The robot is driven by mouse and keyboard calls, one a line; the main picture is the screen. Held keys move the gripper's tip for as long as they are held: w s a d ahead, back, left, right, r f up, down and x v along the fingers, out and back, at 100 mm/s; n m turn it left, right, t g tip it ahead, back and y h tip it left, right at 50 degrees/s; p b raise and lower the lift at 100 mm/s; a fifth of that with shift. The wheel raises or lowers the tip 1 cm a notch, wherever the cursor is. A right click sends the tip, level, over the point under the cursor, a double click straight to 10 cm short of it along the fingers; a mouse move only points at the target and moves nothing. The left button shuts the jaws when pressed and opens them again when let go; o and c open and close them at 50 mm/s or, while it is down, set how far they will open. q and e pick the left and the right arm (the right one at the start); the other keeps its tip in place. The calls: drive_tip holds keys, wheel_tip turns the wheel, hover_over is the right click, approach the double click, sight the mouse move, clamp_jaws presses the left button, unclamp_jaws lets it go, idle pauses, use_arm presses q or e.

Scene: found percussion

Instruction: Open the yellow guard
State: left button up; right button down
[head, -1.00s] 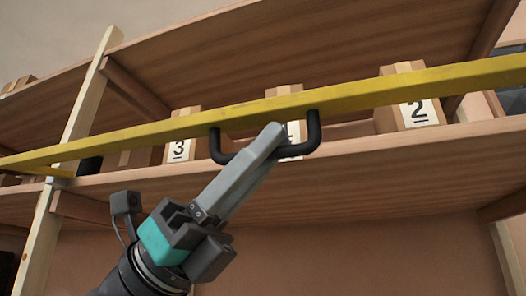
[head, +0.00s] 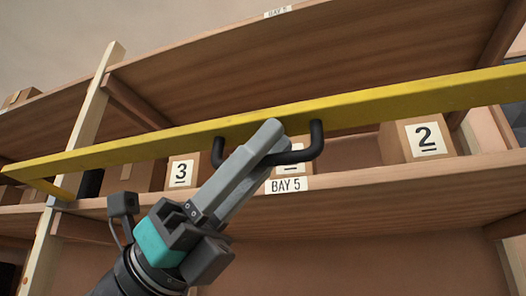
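The yellow guard (head: 390,102) is a long bar that runs slantwise across the front of the shelf in the head view. A black U-shaped handle (head: 303,154) hangs from its underside near the middle. My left gripper (head: 268,137) reaches up from below, its grey fingers at the handle's crossbar and overlapping it. The fingers look closed together around the bar, though the far finger is mostly hidden. The guard's left end has a short yellow arm (head: 50,187) near the pale post. My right gripper is not in view.
Boxes labelled 3 (head: 181,173) and 2 (head: 425,138) stand on the shelf behind the guard, with another partly hidden between them. The shelf edge carries a BAY 5 label (head: 287,185). A pale wooden post (head: 83,130) stands at left.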

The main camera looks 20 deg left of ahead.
use_arm(q)
drive_tip(key=shift+o, duration=1.3)
drive_tip(key=shift+s+r, duration=0.1)
drive_tip(key=shift+a, duration=0.1)
drive_tip(key=shift+w+a+f+b, duration=0.2)
drive_tip(key=shift+f+b, duration=0.1)
drive_tip(key=shift+f, duration=0.1)
drive_tip(key=b+v, duration=0.6)
drive_tip(key=v, duration=0.8)
drive_tip(key=shift+a+b, duration=0.15)
drive_tip(key=shift+b, duration=0.25)
drive_tip(key=shift+s+f, duration=0.1)
drive_tip(key=shift+f, duration=0.05)
